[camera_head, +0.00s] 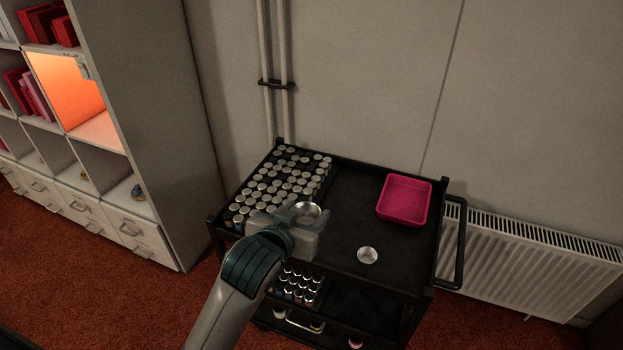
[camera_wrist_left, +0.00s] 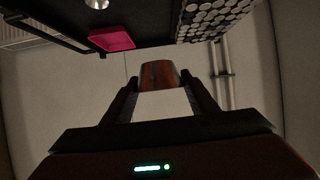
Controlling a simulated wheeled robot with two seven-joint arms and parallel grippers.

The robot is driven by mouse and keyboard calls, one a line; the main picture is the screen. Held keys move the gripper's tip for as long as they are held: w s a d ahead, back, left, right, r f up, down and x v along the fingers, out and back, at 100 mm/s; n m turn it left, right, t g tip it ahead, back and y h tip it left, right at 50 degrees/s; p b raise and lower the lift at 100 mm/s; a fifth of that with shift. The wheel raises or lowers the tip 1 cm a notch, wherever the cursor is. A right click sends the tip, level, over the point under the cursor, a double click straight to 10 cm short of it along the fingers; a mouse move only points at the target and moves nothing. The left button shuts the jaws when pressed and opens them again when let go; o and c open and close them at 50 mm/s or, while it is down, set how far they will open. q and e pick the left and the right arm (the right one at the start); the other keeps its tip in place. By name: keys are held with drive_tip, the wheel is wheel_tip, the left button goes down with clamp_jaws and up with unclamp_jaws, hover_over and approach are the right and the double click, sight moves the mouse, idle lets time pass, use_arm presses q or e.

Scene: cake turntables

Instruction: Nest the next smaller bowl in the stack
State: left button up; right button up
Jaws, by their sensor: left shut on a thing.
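A small shiny metal bowl (camera_head: 306,212) is held in my left gripper (camera_head: 303,222), above the left-middle part of the black cart. In the left wrist view the held bowl (camera_wrist_left: 160,74) sits between the two fingers, which are shut on it. A second silvery bowl (camera_head: 368,256) stands on the cart's top near the front right, apart from the held one. Part of it also shows at the top edge of the left wrist view (camera_wrist_left: 97,4). I cannot tell whether it has other bowls in it. My right gripper is not in view.
A pink square tray (camera_head: 404,199) stands at the cart's back right. Many capped jars (camera_head: 284,178) fill the left of the top. The black cart (camera_head: 345,200) has bare room in the middle and a handle (camera_head: 455,245) on the right. A radiator (camera_head: 540,265) is beyond.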

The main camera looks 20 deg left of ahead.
use_arm(q)
drive_tip(key=shift+s+f, duration=0.95)
drive_tip(key=shift+f, duration=0.15)
drive_tip(key=shift+s+f, duration=0.15)
drive_tip(key=shift+f, duration=0.05)
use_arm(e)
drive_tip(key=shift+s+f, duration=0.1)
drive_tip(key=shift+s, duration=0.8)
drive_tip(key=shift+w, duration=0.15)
